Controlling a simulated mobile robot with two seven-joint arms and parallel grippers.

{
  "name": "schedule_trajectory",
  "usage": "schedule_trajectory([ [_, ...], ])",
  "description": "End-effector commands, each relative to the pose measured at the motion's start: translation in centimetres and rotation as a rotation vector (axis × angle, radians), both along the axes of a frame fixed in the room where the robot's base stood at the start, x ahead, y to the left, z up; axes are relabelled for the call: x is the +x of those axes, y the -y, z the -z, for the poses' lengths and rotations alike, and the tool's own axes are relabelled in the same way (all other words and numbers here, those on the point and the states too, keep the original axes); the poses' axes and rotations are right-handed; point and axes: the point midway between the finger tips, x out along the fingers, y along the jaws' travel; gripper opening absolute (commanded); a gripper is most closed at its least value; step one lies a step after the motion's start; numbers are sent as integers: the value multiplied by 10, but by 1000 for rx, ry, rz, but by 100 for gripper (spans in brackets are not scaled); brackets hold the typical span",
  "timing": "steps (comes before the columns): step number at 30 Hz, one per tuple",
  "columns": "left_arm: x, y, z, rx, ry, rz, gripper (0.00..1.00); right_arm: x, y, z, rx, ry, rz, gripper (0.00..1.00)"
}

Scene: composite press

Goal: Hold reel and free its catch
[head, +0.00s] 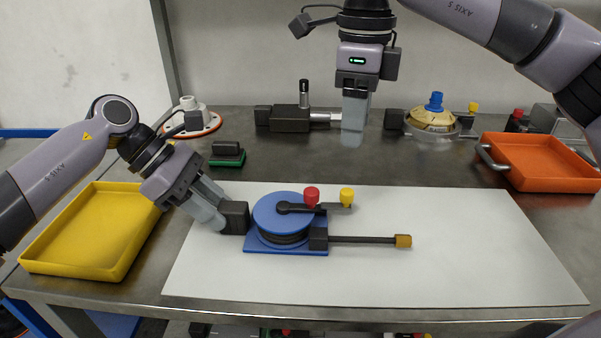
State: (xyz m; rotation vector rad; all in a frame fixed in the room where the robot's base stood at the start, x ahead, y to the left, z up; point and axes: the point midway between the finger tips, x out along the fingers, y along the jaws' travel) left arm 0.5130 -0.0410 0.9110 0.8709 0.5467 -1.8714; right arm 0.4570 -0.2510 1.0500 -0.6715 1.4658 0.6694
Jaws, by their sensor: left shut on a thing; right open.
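The reel (283,213) is a blue round drum on a blue base plate (287,250), lying on the white mat. A dark arm with a red knob (311,196) and a yellow knob (347,196) lies across its top. A dark rod with a brass-coloured tip (403,241) reaches right from the reel's front; I cannot tell for sure which part is the catch. My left gripper (218,219) is shut on the black block (235,217) at the reel's left side. My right gripper (355,120) is open and empty, above the back of the table, away from the reel.
A yellow tray (32,265) stands at left, an orange tray (540,184) at right. A black clamp-like device (290,118), a beige round part with a blue knob (433,118) and a green-based block (227,153) stand behind. The white mat (480,270) is clear at right.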

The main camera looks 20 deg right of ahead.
Motion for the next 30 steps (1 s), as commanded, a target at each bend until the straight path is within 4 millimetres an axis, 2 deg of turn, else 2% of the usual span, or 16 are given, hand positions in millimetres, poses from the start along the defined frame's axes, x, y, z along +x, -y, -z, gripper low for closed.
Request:
schedule_trajectory([
  [14,-1,1,0,-1,-1,2,0,0,0,0,0,0,0,54],
  [15,-1,1,0,-1,-1,2,37,0,0,0,0,0,0,54],
  [18,-1,1,0,-1,-1,2,64,0,0,0,0,0,0,54],
  [26,0,0,0,0,0,1,64,0,0,0,0,0,0,54],
  [30,3,-5,-7,-1,1,-1,64,0,0,0,0,0,1,54],
])
